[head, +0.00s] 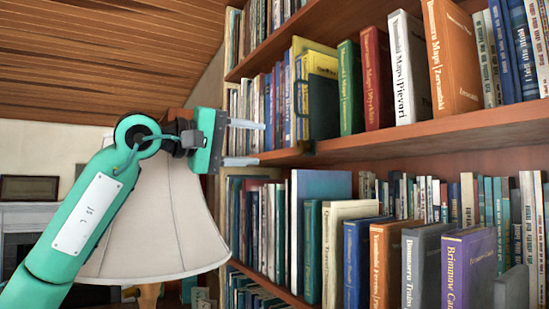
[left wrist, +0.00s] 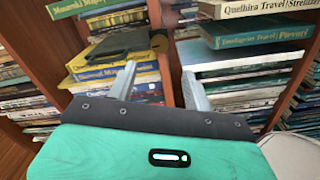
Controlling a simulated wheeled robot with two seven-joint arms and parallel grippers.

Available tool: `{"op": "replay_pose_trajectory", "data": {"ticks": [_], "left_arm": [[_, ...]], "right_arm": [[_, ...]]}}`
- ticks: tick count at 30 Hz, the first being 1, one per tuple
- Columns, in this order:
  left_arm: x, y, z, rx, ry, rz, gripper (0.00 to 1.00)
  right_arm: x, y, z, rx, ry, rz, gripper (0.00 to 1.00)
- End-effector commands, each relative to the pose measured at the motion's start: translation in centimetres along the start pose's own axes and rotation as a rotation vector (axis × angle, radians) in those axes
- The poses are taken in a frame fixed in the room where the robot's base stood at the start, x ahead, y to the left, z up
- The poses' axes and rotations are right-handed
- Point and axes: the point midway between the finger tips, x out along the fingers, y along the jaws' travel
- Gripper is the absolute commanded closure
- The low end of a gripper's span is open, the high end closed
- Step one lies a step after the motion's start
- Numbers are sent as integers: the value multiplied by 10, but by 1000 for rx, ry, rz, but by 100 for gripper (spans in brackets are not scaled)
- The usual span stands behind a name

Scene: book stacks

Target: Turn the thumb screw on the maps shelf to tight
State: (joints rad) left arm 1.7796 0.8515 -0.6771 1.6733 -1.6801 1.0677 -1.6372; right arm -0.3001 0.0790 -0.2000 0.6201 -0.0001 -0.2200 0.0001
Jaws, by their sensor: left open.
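The maps shelf (head: 440,136) is a reddish-brown board holding upright books labelled Maps. A dark bookend (head: 323,107) stands on it among the books, with a small dark clamp (head: 308,147) at the shelf's front edge. In the left wrist view the bookend (left wrist: 122,42) appears turned sideways, and a small brownish round knob (left wrist: 158,42), apparently the thumb screw, shows at its shelf end. My left gripper (head: 258,143) is open and empty, left of the clamp and apart from it. In the left wrist view the knob lies beyond the fingertips (left wrist: 158,73), roughly between them. The screw's tightness cannot be told.
A lower shelf packed with books stands below, including a purple book (head: 468,270) at its front. A cream lampshade (head: 160,225) is behind my left arm.

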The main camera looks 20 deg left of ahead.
Motion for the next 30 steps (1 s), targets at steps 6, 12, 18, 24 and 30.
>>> {"op": "replay_pose_trajectory", "data": {"ticks": [6,12,18,24,30], "left_arm": [[-32,-1,1,1,1,0,48],[-40,0,1,1,-1,0,48],[-40,0,0,0,-1,0,48],[-40,0,0,0,-1,-1,48],[-24,-9,13,-53,-52,24,48]], "right_arm": [[13,0,1,0,0,0,64],[14,0,1,0,0,0,64],[13,0,1,0,0,0,64],[13,0,1,0,0,0,64],[14,0,1,0,0,0,64]]}}
